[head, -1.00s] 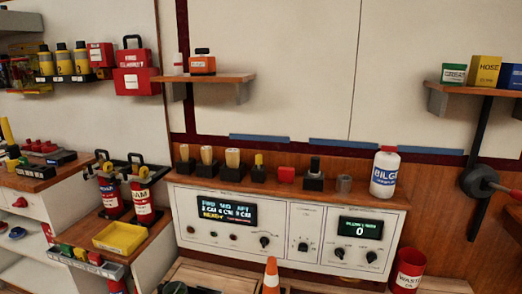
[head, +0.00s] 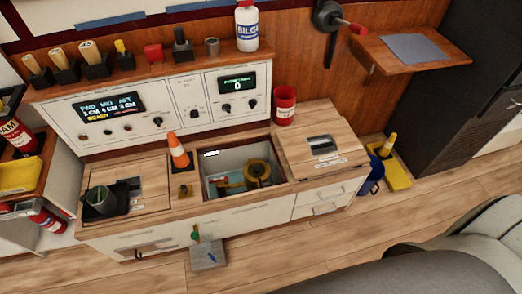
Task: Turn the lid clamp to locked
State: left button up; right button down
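I cannot tell for sure which part is the lid clamp. A small brass-coloured fitting (head: 184,191) stands on the bench top, left of an open bay (head: 210,156). Inside the bay is a round brass-coloured part (head: 257,173) with an orange piece beside it. A wooden lid (head: 322,165) with a dark recess lies right of the bay, and another lid (head: 150,172) lies to its left. A small green-topped part (head: 195,235) shows at the bench front. Any locked or unlocked marking is too small to read. Neither of my grippers is in view.
An orange cone (head: 178,151) stands behind the brass fitting. A dark cup (head: 102,202) sits in a black holder at left. A red bin (head: 284,106) stands behind the right lid. A blue bucket (head: 371,174) and yellow floor stand (head: 397,172) are right of the bench.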

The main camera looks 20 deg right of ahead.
aim_at(262, 184)
jog(key=z, duration=0.6)
jog(key=i+j+z, duration=0.1)
jog(key=i, duration=0.4)
jog(key=l+u, duration=0.5)
jog(key=l, duration=0.25)
jog(key=l+u, duration=0.5)
jog(key=l, duration=0.25)
jog(key=k+u, duration=0.15)
jog(key=u, duration=0.15)
jog(key=k+u, duration=0.3)
jog(key=i, duration=0.1)
